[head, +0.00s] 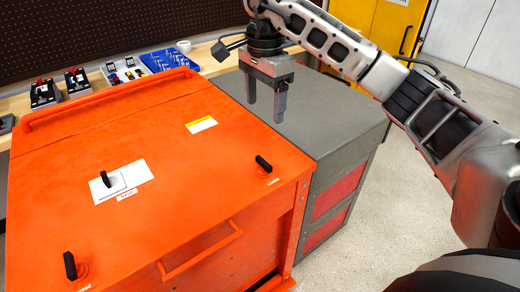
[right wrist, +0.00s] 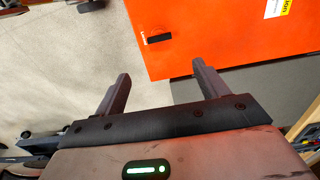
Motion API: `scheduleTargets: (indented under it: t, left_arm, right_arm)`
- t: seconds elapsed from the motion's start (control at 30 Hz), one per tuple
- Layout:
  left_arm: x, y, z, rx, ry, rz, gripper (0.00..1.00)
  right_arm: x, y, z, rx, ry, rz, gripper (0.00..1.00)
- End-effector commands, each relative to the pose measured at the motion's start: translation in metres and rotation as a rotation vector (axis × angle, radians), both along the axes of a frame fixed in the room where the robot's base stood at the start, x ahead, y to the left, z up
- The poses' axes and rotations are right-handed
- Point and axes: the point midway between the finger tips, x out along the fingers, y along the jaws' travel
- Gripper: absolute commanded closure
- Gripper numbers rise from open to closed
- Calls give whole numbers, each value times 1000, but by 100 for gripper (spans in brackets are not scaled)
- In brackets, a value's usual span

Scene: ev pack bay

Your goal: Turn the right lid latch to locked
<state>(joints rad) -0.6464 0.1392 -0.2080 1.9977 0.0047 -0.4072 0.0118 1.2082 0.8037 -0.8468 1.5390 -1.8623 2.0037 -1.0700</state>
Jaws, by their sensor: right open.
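The right lid latch (head: 264,164) is a black handle on a round orange base, near the right front corner of the orange lid. It also shows in the right wrist view as a black bar (right wrist: 159,39) beside a small white label. My right gripper (head: 266,108) is open and empty, pointing down above the grey cabinet, behind the latch and apart from it. Its two fingers show in the right wrist view (right wrist: 160,78). The left lid latch (head: 70,266) stands at the lid's front left. My left gripper is not in view.
The orange pack lid (head: 150,130) carries a black central handle (head: 105,179) on a white plate and a yellow-white label (head: 201,124). A grey cabinet (head: 325,122) stands right beside it. A bench behind holds a blue tray (head: 168,60) and several small devices. Floor at right is clear.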

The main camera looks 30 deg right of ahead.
Motion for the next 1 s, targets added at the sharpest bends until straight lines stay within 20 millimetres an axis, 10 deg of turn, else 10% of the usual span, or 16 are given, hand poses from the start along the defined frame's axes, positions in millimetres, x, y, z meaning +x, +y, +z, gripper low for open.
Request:
scheduleTargets:
  t: [0.7, 1.0]
  left_arm:
    - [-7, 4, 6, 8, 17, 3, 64]
    - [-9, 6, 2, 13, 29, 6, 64]
  right_arm:
    - [-2, 1, -134, 1, 5, 1, 27]
    - [-1, 0, -156, 0, 1, 2, 27]
